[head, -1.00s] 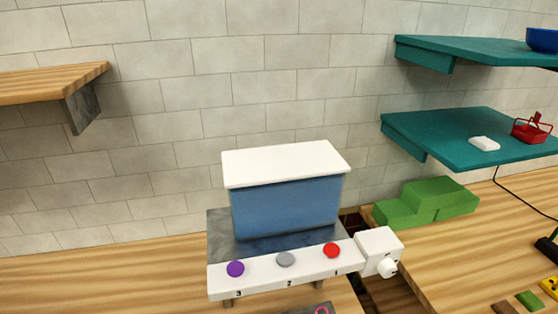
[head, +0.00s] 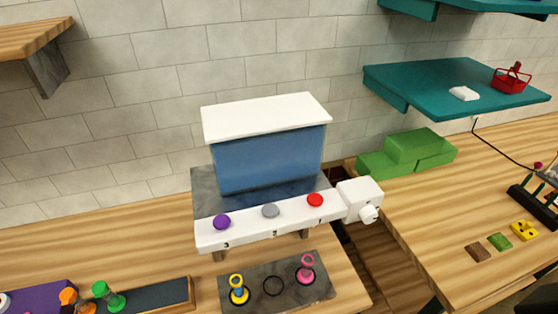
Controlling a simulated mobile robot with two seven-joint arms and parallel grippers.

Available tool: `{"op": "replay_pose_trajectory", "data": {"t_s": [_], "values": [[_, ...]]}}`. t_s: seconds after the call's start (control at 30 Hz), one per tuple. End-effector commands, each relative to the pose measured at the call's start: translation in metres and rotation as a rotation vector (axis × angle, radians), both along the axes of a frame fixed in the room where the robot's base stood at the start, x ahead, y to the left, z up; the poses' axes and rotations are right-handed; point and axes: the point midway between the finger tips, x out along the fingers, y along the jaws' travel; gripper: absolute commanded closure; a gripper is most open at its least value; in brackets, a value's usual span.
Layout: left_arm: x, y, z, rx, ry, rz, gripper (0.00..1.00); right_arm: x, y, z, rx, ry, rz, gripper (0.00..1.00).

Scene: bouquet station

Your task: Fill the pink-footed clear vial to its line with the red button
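The pink-footed vial (head: 306,268) stands upright on the dark plate (head: 256,301) below the dispenser, at the plate's right spot, under the side marked 1. It is too small to make out its line or any liquid in it. The red button (head: 315,200) is at the right end of the white strip (head: 240,235) on the dispenser (head: 270,160), with a grey button (head: 270,211) in the middle and a purple button (head: 222,222) on the left. Neither of my grippers is in the head view.
A yellow-footed vial (head: 238,290) stands at the plate's left spot; the middle ring (head: 273,286) is empty. A dark tray (head: 150,301) with green and orange items lies left. Green blocks (head: 408,155) and teal shelves (head: 455,88) are right. A gap separates the two tables.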

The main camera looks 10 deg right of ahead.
Motion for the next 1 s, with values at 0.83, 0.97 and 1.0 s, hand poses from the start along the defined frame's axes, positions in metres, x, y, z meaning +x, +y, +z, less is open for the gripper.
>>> {"op": "replay_pose_trajectory", "data": {"t_s": [0.83,0.97,1.0], "values": [[0.0001,0.0000,0.0003,0.000,-0.001,0.000,0.50,0.0001,-0.0002,0.0000,0.000,0.000,0.000,1.00],[0.0001,0.0000,0.0003,0.000,-0.001,0.000,0.50,0.0001,-0.0002,0.0000,0.000,-0.001,0.000,1.00],[0.0001,0.0000,0.0003,0.000,-0.001,0.000,0.50,0.0002,-0.0002,0.0001,0.000,-0.001,0.000,1.00]]}}
